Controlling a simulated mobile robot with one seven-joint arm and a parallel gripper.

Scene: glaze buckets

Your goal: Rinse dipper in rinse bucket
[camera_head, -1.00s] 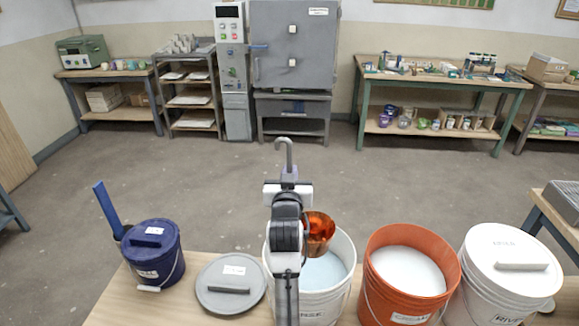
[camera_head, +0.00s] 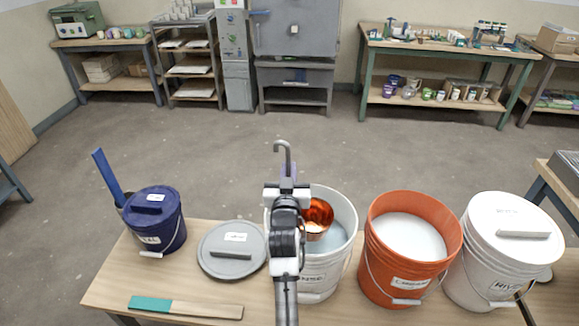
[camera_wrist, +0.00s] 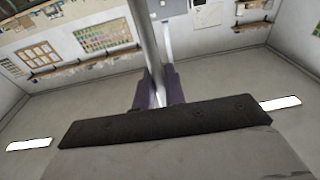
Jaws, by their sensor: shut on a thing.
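The dipper has a copper cup (camera_head: 318,214) and a grey metal handle that ends in a hook above my gripper. My gripper (camera_head: 288,172) is shut on the handle, which also shows between the purple fingers in the wrist view (camera_wrist: 158,92). The white rinse bucket (camera_head: 322,272) stands on the table behind and right of my arm, with pale blue liquid (camera_head: 341,238) inside. The cup is within the bucket's opening, tilted toward the camera. I cannot tell whether it touches the liquid. My arm hides the bucket's left part.
An orange bucket (camera_head: 378,270) of whitish liquid and a lidded white bucket (camera_head: 470,278) stand right. A grey lid (camera_head: 215,262), a lidded dark blue bucket (camera_head: 163,228) and a teal-and-wood stick (camera_head: 190,307) are left. The table's front left (camera_head: 255,308) has some free room.

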